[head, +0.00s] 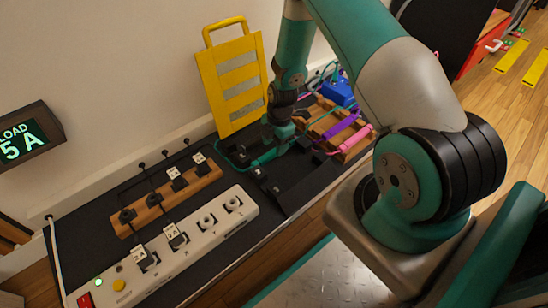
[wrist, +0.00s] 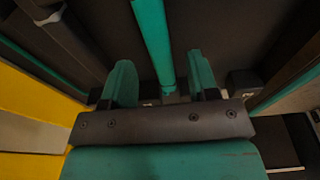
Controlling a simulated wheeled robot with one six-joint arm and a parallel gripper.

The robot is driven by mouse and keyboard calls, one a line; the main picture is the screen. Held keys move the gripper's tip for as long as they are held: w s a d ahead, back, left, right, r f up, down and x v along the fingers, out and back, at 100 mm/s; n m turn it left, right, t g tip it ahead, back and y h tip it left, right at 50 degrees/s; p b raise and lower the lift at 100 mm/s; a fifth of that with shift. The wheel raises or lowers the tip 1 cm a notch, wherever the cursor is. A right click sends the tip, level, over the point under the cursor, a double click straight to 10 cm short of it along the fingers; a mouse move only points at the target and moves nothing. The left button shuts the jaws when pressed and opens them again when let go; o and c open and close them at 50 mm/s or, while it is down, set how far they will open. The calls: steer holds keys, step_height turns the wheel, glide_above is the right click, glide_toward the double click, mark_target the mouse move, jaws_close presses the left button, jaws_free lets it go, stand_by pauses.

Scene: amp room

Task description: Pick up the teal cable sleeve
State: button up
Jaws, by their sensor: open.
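The teal cable sleeve (head: 264,158) lies on the dark bench top below my gripper, with a thin teal cord curving off its left end. In the wrist view the teal sleeve (wrist: 151,38) runs as a straight strip between my two teal fingers. My gripper (wrist: 162,82) is open, with a finger on each side of the sleeve and a visible gap to each. In the head view my gripper (head: 277,138) points down over the sleeve, and its fingertips are hard to make out. The lower part of the sleeve is hidden behind the gripper body in the wrist view.
A yellow slatted panel (head: 232,80) stands against the wall close to my gripper. A wooden rack (head: 324,122) holds a purple sleeve (head: 338,128) and a pink sleeve (head: 357,139) to the right. A white power strip (head: 205,240) and a wooden plug block (head: 150,211) lie at left.

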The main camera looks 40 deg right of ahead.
mark_target(274, 154)
steer(key=f, duration=0.1)
steer(key=f+b, duration=0.1)
steer(key=f, duration=0.1)
steer(key=shift+a, duration=0.2)
steer(key=shift+r, duration=0.2)
jaws_close()
